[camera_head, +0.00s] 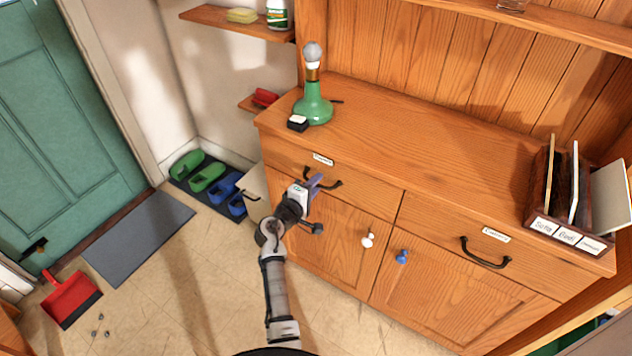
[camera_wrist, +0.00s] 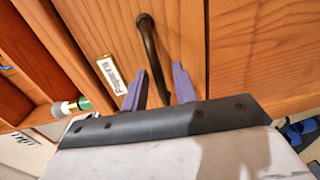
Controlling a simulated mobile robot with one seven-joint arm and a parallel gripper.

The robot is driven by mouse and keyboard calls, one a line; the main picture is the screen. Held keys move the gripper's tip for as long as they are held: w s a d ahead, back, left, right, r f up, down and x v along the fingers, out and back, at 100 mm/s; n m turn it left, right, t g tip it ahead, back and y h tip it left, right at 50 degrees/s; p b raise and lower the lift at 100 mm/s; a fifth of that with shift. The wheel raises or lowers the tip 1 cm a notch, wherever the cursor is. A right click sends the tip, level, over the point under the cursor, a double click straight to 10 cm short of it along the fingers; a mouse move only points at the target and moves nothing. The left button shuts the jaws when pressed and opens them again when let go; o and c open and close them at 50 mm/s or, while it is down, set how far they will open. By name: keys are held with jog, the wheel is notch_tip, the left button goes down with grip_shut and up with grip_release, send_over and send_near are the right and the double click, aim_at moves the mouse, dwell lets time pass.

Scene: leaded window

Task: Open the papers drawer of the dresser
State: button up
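The papers drawer (camera_head: 365,192) is the upper left drawer of the wooden dresser and is closed. Its white label (camera_head: 322,158) reads "Papers" in the wrist view (camera_wrist: 113,73). Its dark curved handle (camera_head: 335,184) also shows in the wrist view (camera_wrist: 149,45). My gripper (camera_head: 316,182) is at this handle, partly hiding it in the head view. In the wrist view my gripper's purple fingers (camera_wrist: 159,80) are apart, with the handle running between them. Gaps show on both sides of the handle, so the fingers do not look closed on it.
A second drawer with a dark handle (camera_head: 485,255) is at the right. Below are cupboard doors with a white knob (camera_head: 367,240) and a blue knob (camera_head: 402,257). A green lamp (camera_head: 313,108) stands on top. Shoes (camera_head: 207,177) and a red dustpan (camera_head: 70,299) are on the floor.

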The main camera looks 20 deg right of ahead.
jog(key=shift+w+d, duration=0.2)
jog(key=shift+d, duration=0.05)
grip_shut()
jog(key=f+v, duration=0.2)
jog(key=v, duration=1.8)
jog(key=shift+s+a+b, duration=0.25)
jog(key=shift+a+b, duration=0.2)
